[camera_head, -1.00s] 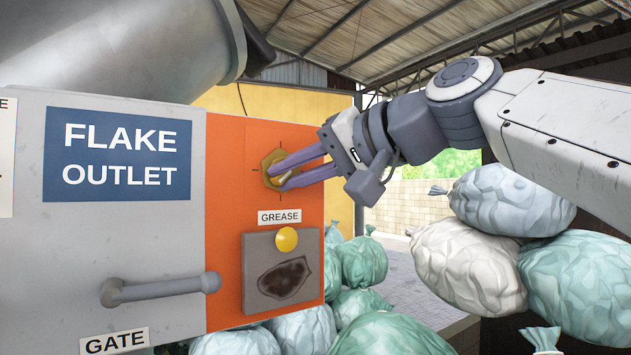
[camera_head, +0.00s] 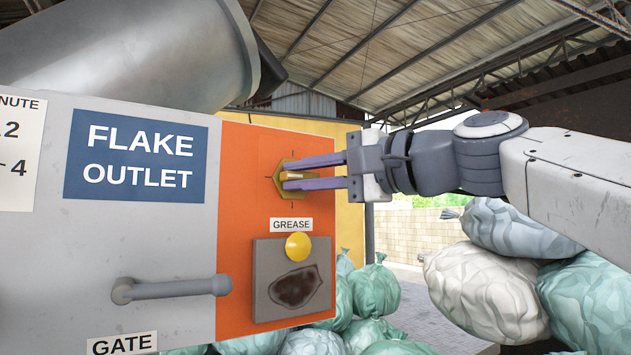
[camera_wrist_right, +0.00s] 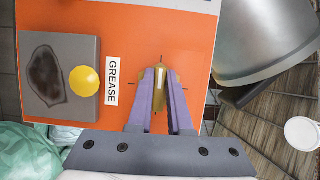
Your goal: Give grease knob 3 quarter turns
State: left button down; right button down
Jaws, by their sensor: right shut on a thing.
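The grease knob (camera_head: 290,180) is a brass-yellow knob with a pale pointer mark, set on the orange panel (camera_head: 240,235) above the "GREASE" label (camera_head: 291,225). My right gripper (camera_head: 290,174) reaches in from the right, its two purple fingers one above the other and shut on the knob. In the right wrist view the fingers (camera_wrist_right: 160,88) stand on both sides of the knob (camera_wrist_right: 160,76), and its pale mark lies along them. Small black tick marks surround the knob. My left gripper is not in view.
Below the label is a grey plate (camera_head: 265,310) with a dark stain and a yellow button (camera_head: 298,246). A grey gate handle (camera_head: 170,289) sticks out at the lower left. A large metal pipe (camera_head: 130,50) hangs above. Stuffed bags (camera_head: 485,285) are piled at the right.

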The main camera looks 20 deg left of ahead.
jog(key=shift+r, duration=0.1)
dwell(0.4)
jog(key=c, duration=0.9)
grip_release()
jog(key=shift+o, duration=0.3)
jog(key=shift+a, duration=0.1)
jog(key=shift+w, duration=0.1)
jog(key=b+v, duration=0.4)
jog(key=v, duration=0.6)
jog(key=shift+d, duration=0.25)
